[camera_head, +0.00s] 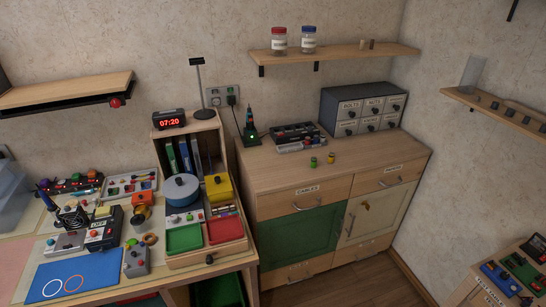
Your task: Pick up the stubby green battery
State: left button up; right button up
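A small green cylinder (314,162), which looks like the stubby green battery, stands on the wooden cabinet top (370,162) near its front edge. A similar small yellowish cylinder (331,158) stands just to its right, a little apart. Both are too small to make out details. Neither of my grippers is in view.
A dark battery charger or tray (298,135) lies behind the green cylinder. A drawer organizer (362,108) stands at the cabinet's back. A cluttered workbench (195,262) is at left. A shelf with jars (350,54) hangs above. The cabinet top's right front is clear.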

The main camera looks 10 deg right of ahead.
aim_at(313, 159)
jog(key=i+l+u, duration=0.45)
jog(key=l, duration=0.15)
jog(key=i+l+u, duration=0.2)
jog(key=l, duration=0.15)
jog(key=i+l, duration=0.15)
jog(key=l, duration=0.25)
jog(key=i+l+u, duration=0.1)
jog(key=l, duration=0.3)
jog(key=i+l, duration=0.15)
jog(key=l, duration=0.3)
jog(key=i+l, duration=0.1)
jog(key=l, duration=0.3)
jog(key=i+u, duration=0.05)
